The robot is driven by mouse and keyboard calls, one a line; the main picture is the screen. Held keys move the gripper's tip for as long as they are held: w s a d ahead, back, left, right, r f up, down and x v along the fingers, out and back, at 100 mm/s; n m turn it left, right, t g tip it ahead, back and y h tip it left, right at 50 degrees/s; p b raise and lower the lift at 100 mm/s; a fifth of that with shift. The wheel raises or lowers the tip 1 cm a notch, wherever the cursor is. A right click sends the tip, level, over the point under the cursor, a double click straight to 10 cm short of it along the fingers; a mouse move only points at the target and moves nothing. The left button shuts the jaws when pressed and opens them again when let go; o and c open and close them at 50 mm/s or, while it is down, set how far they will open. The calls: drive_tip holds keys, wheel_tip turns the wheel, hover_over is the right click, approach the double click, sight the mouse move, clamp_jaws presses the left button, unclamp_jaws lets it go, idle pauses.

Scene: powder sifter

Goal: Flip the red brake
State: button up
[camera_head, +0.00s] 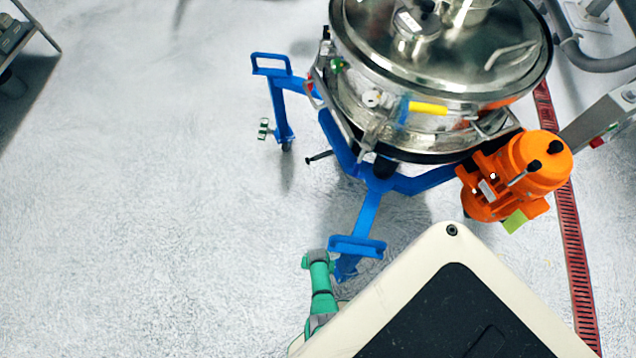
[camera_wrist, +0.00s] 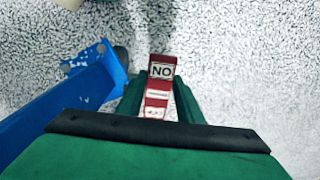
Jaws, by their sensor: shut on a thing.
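The red brake (camera_wrist: 161,68) shows in the wrist view as a small red lever with white label patches, one bearing black letters. It sits between the two green fingers of my gripper (camera_wrist: 158,92), which is shut on it. The lever's far end sticks out past the fingertips. The blue leg (camera_wrist: 62,105) of the sifter stand lies just left of the fingers. In the head view my green arm (camera_head: 320,280) reaches beside the blue foot (camera_head: 357,247) of the stand. The brake and my fingertips cannot be made out there.
The steel sifter drum (camera_head: 440,60) stands on the blue frame at the upper right. An orange motor (camera_head: 520,175) hangs at its right side. A red floor grating (camera_head: 570,235) runs along the right. The pale floor (camera_head: 130,200) at the left is clear.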

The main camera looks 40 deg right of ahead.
drive_tip(key=shift+w+d+r+g+y, duration=0.15)
drive_tip(key=shift+w+g+y, duration=0.05)
drive_tip(key=shift+g+y, duration=0.55)
idle(0.4)
drive_tip(key=o, duration=1.1)
